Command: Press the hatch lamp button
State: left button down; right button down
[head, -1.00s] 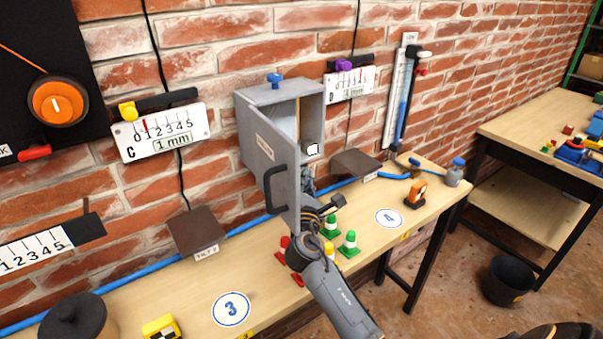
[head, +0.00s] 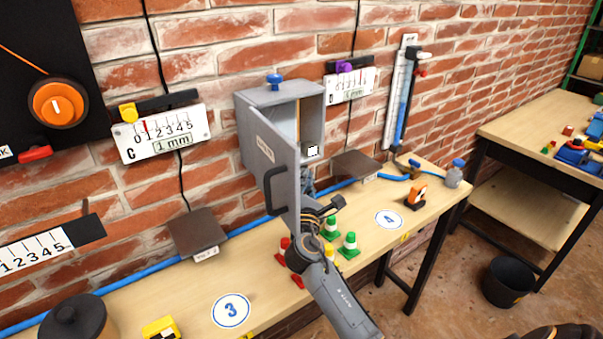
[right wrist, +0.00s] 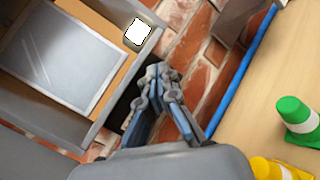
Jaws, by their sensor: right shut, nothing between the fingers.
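The grey wall hatch (head: 270,105) hangs on the brick wall with its door (head: 268,172) swung open toward me. A small white square button (head: 312,151) shows at its right inner side. It also shows in the right wrist view (right wrist: 137,32), at the frame edge beside a grey panel (right wrist: 62,58). My right gripper (head: 308,182) is just below the button, partly hidden behind the door's edge. In the right wrist view its fingers (right wrist: 160,75) are shut and empty, apart from the button. My left gripper is not in view.
Green cones (head: 349,243) and red pieces (head: 284,250) stand on the bench (head: 275,285) under my right arm. A blue pipe (head: 240,228) runs along the wall. Brown blocks (head: 195,230) sit left and right of the hatch. The door handle (head: 272,190) sticks out leftward.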

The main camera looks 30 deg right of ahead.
jog(key=shift+w, duration=0.15)
jog(key=shift+w, duration=0.35)
jog(key=shift+s, duration=0.15)
dwell(0.3)
jog(key=shift+s, duration=0.35)
jog(key=shift+s+p, duration=0.15)
jog(key=shift+p, duration=0.15)
jog(key=shift+s+d+p, duration=0.15)
jog(key=shift+s+p, duration=0.3)
jog(key=shift+s, duration=1)
jog(key=shift+s+d+p, duration=0.1)
jog(key=shift+s+p, duration=0.3)
jog(key=shift+s, duration=1)
